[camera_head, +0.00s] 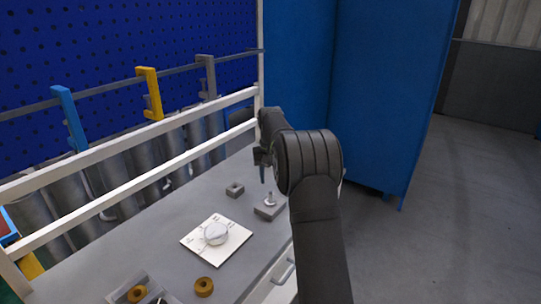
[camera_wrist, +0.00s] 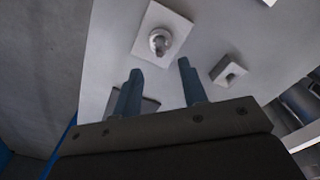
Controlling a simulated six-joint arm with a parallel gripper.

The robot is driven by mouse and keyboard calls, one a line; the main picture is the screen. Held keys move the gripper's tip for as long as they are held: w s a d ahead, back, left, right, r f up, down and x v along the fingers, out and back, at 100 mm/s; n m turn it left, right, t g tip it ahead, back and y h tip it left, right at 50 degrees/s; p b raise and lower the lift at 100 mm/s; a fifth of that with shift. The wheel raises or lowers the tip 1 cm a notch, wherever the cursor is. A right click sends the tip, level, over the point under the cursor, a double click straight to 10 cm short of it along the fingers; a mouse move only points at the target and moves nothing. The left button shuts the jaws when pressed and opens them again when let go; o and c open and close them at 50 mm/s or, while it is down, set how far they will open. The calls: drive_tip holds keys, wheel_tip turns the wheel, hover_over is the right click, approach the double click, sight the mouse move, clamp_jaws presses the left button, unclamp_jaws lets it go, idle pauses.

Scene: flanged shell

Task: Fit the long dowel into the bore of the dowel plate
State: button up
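My gripper (camera_wrist: 160,68) is open, with its two fingers apart and nothing seen between them. In the head view my gripper (camera_head: 262,175) hangs above the far part of the bench, partly hidden by my arm. I cannot tell which block is the dowel plate.
A white plate with a round pale part (camera_head: 216,233) lies on the bench. A bronze ring (camera_head: 203,287) sits near the front edge, beside a tray (camera_head: 114,296) holding another ring. A dark flat thing (camera_wrist: 151,104) is partly hidden behind the left finger. White rails border the back.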

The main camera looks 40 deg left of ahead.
sight(270, 193)
wheel_tip(270, 193, up, 9)
drive_tip(key=shift+r, duration=0.2)
idle(0.6)
wheel_tip(270, 193, down, 18)
drive_tip(key=shift+r, duration=0.45)
idle(0.3)
wheel_tip(270, 193, up, 17)
wheel_tip(270, 193, down, 17)
drive_tip(key=shift+f, duration=0.1)
wheel_tip(270, 193, up, 7)
drive_tip(key=shift+f, duration=0.15)
idle(0.5)
